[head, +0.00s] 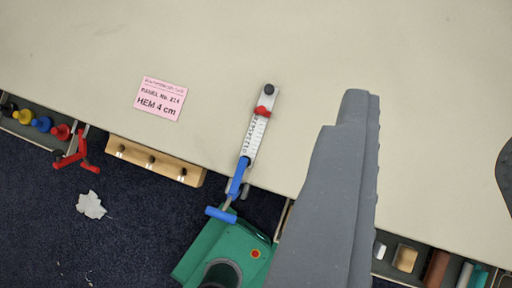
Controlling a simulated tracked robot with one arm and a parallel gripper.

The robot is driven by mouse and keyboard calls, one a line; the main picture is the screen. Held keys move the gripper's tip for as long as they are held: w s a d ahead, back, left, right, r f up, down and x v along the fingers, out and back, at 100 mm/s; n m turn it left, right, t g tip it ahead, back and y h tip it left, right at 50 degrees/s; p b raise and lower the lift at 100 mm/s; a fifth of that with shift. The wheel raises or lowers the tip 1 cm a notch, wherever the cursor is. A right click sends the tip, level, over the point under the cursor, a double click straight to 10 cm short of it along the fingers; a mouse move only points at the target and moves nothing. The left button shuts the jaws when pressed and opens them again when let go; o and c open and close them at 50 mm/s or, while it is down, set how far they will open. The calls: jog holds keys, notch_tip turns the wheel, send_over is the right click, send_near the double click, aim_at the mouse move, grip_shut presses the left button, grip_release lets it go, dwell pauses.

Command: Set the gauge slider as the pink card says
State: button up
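The pink card (161,98) lies flat on the pale table at the upper left and reads "HEM 4 cm", with smaller print above. The gauge (256,134) is a pale ruler with a number scale near the table's front edge. Its red slider (263,111) sits near the far end of the scale, by a dark knob (269,90). The low numbers are toward the blue clamp (238,177) at the table edge. My gripper (358,95) is a grey tapered shape right of the gauge, apart from the slider. Its fingers cannot be told apart.
A wooden rail with pegs (155,160), a red clamp (77,155) and a tray with coloured knobs (30,119) line the table front at left. Another tray with blocks (405,258) is at lower right. A dark object (506,175) sits at right. The tabletop around the gauge is clear.

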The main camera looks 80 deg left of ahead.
jog(key=w+a+f+n+g+p, duration=0.1)
jog(key=w+a+f+n+g, duration=0.15)
jog(key=f, duration=0.45)
jog(key=w+a+f+n+g, duration=0.1)
jog(key=w+a+f+g, duration=0.1)
jog(key=w+a+f, duration=0.35)
jog(key=n+g+h+p, duration=0.1)
jog(key=n+g+p, duration=0.1)
jog(key=n+g, duration=0.25)
send_near(262, 109)
jog(key=shift+m, duration=0.3)
jog(key=f, duration=0.2)
jog(key=f+p, duration=0.1)
jog(key=f, duration=0.5)
jog(key=shift+w+a+f, duration=0.2)
jog(key=shift+w+f, duration=0.05)
grip_shut()
